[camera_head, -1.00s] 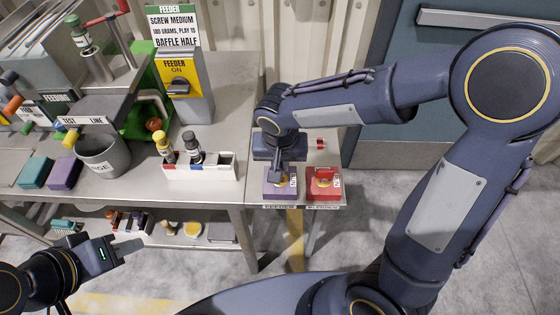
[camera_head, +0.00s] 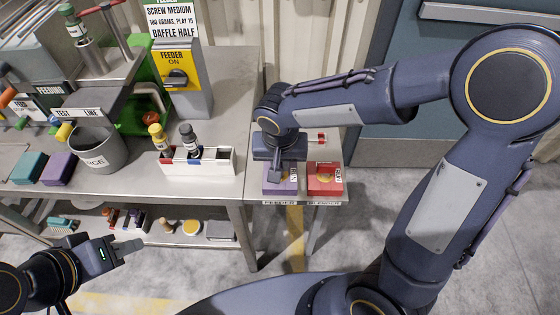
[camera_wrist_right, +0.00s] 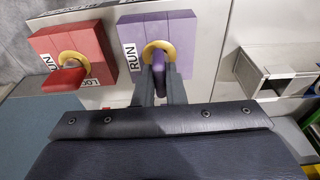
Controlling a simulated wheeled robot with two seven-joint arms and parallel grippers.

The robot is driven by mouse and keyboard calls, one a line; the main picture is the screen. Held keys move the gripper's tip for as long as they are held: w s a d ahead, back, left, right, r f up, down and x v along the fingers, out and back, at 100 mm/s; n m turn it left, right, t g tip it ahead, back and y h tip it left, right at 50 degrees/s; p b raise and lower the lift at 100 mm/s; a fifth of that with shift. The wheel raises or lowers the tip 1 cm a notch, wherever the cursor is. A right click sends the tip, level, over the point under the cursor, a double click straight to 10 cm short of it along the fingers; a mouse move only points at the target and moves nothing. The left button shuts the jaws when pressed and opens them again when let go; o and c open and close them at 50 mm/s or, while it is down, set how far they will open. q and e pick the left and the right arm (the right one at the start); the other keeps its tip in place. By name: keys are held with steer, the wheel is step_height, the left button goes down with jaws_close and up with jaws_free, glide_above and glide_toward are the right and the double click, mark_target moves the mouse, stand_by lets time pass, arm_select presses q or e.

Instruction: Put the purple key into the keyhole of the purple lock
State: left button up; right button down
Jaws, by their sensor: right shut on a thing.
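The purple lock (camera_head: 287,186) sits on the small side table, and shows in the right wrist view (camera_wrist_right: 181,27) with a gold keyhole ring and a RUN label. My right gripper (camera_head: 272,172) is over the lock. In the right wrist view its fingers (camera_wrist_right: 159,90) are shut on the purple key (camera_wrist_right: 158,66). The key is at the gold ring; how deep its tip sits is hidden. My left gripper (camera_head: 128,247) hangs empty at the lower left, away from the locks; its finger gap cannot be made out.
A red lock (camera_head: 325,181) stands beside the purple one, with a red key (camera_wrist_right: 64,80) at its ring. A small red item (camera_head: 321,137) lies behind. A white caddy with bottles (camera_head: 205,168), a grey bucket (camera_head: 98,152) and the feeder switch box (camera_head: 180,82) are on the left bench.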

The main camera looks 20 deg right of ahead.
steer(key=shift+f, duration=0.15)
steer(key=c, duration=1.4)
jaws_free()
steer(key=r, duration=0.5)
steer(key=s+r, duration=0.1)
steer(key=r, duration=0.1)
steer(key=shift+s+a+r, duration=0.1)
steer(key=shift+a+r, duration=0.1)
steer(key=shift+r, duration=0.2)
steer(key=s+d+t+y, duration=0.2)
steer(key=s+d, duration=0.2)
steer(key=s, duration=0.3)
steer(key=s+d+n+t+y, duration=0.1)
steer(key=s+d+y, duration=0.1)
steer(key=s+d, duration=0.3)
steer(key=s, duration=0.3)
steer(key=shift+d+r+n+t, duration=0.25)
steer(key=shift+d+n+t, duration=0.05)
steer(key=shift+t, duration=0.1)
